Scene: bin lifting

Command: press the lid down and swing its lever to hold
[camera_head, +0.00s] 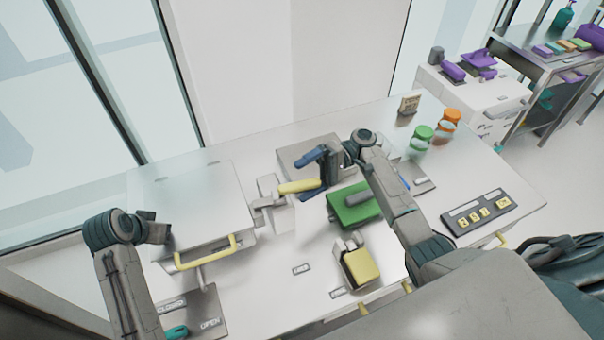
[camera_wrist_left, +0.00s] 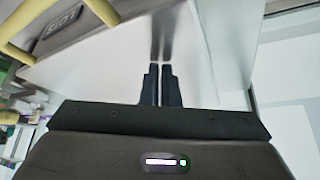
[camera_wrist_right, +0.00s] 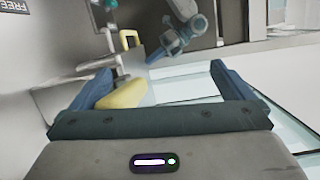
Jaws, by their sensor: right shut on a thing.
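The wide, pale lid (camera_head: 190,190) lies flat on the bin at the left of the table, with a yellow handle (camera_head: 205,252) along its front. A lever with a yellow grip (camera_head: 298,187) stands at its right side; the grip also shows in the right wrist view (camera_wrist_right: 122,95).
A green block (camera_head: 345,210) and a yellow block (camera_head: 360,266) stand right of the bin. Green (camera_head: 422,134) and orange-lidded jars (camera_head: 449,120) and a button panel (camera_head: 478,212) are further right. A plate marked CLOSED and OPEN (camera_head: 200,305) lies in front.

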